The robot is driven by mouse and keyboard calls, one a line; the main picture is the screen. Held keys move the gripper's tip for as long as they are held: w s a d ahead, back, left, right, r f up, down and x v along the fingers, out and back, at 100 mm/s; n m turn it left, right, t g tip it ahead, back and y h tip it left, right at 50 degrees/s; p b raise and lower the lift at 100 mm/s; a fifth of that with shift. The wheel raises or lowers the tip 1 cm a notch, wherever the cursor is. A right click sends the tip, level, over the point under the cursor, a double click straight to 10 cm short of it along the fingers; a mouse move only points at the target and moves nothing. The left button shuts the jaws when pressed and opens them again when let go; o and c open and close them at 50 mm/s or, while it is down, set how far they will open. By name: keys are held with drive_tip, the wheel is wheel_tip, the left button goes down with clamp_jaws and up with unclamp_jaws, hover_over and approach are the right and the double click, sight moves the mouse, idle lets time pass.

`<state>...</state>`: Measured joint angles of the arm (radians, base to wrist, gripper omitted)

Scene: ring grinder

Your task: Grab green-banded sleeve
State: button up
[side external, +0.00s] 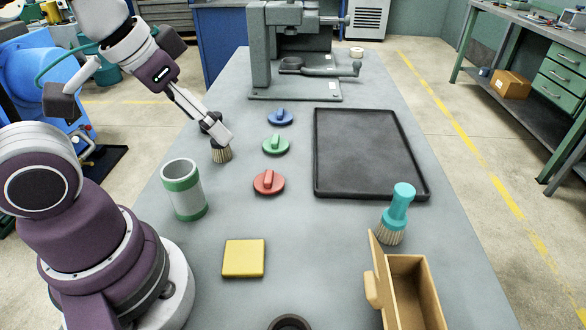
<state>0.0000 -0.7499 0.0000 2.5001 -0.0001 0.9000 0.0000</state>
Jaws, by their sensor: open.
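The green-banded sleeve (184,188) is a pale hollow cylinder with a green band near its top and another at its base. It stands upright on the bench at the left, between my arm's base and the round knobs. My gripper (218,132) is open, above and to the right of the sleeve in the picture and apart from it. Its fingers reach down beside a brush with a dark handle and tan bristles (221,154). The fingers partly cover that brush, and I cannot tell whether they touch it.
Blue (280,118), green (275,144) and red (269,182) knobs lie right of the sleeve. A yellow block (244,258), teal brush (398,208), wooden box (408,285), dark ring (289,323), black tray (368,152) and grey press (262,60) share the bench.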

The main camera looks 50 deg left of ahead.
drive_tip(key=shift+o, duration=1.4)
drive_tip(key=n+g, duration=0.3)
drive_tip(key=n, duration=0.6)
hover_over(182, 180)
drive_tip(key=w+d, duration=0.2)
drive_tip(key=s+x, duration=0.1)
drive_tip(key=x, duration=0.2)
drive_tip(key=s+a+f+n+g, duration=0.25)
drive_tip(key=a+n, duration=0.25)
drive_tip(key=n, duration=0.3)
drive_tip(key=f, duration=0.3)
drive_tip(key=w+f, duration=0.1)
drive_tip(key=f, duration=0.6)
drive_tip(key=shift+w+f, duration=0.2)
drive_tip(key=shift+f, duration=0.1)
